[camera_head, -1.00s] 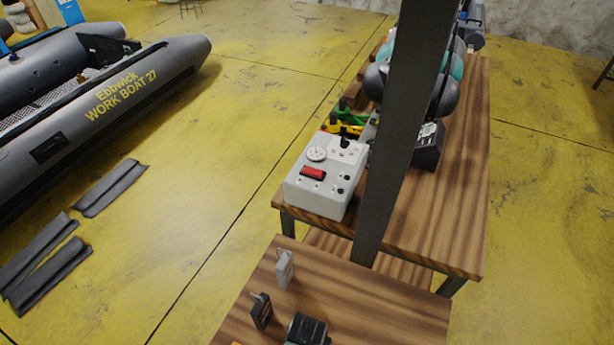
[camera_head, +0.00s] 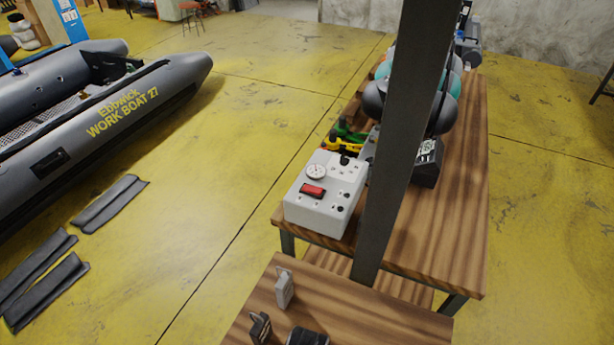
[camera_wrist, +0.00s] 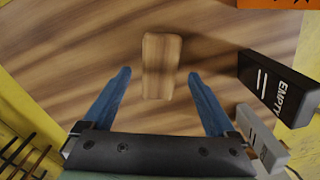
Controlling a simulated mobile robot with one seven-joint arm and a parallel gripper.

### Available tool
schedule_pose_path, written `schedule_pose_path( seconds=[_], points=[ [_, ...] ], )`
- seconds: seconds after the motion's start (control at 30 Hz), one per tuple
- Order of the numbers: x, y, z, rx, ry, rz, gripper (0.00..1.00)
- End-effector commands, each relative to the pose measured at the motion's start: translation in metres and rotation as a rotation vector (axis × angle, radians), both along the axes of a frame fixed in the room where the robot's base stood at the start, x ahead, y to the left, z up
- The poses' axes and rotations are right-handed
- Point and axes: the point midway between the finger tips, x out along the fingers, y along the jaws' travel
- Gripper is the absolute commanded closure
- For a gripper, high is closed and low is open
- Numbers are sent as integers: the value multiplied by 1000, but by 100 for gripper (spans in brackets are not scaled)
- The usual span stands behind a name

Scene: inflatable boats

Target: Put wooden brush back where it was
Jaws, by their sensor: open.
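In the wrist view, a light wooden block-shaped piece, seemingly the wooden brush (camera_wrist: 162,62), lies on a brown wood-grained tabletop (camera_wrist: 85,45). Its bristles are not visible. My gripper (camera_wrist: 159,75) is open, with its two blue fingers apart on the left and right of the brush's near end. A gap shows between each finger and the brush, and nothing is held. I cannot tell how high the fingers are above the tabletop. The brush is not visible in the head view.
A black block marked EMPTY (camera_wrist: 278,85) and a grey block (camera_wrist: 262,135) stand right of my gripper. An orange item (camera_wrist: 275,3) is at the top right. In the head view, a white control box (camera_head: 325,195) stands on the farther wooden table (camera_head: 450,220). A grey boat (camera_head: 130,100) lies left.

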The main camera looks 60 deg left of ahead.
Motion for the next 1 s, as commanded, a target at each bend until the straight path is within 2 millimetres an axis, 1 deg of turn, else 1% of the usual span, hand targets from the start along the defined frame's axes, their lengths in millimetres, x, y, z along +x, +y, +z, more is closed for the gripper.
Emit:
schedule_pose_path(
  seconds=[0.03, 0.2, 0.3, 0.4, 0.53, 0.8, 0.87, 0.9, 0.97, 1.0],
  points=[
    [1, 1, 12, 3, -4, 0, 8],
    [2, 1, 45, 3, -5, -1, 8],
    [1, 1, 61, 3, -5, -1, 8],
    [1, 0, 73, 1, -2, 0, 8],
    [0, 0, 81, 0, -1, 0, 8],
    [2, 1, 83, 4, -5, -1, 8],
    [12, 4, 89, 23, -32, -5, 8],
    [24, 8, 96, 47, -66, -9, 8],
    [51, 15, 115, 99, -147, -17, 8],
    [75, 20, 133, 142, -219, -24, 8]
  ],
)
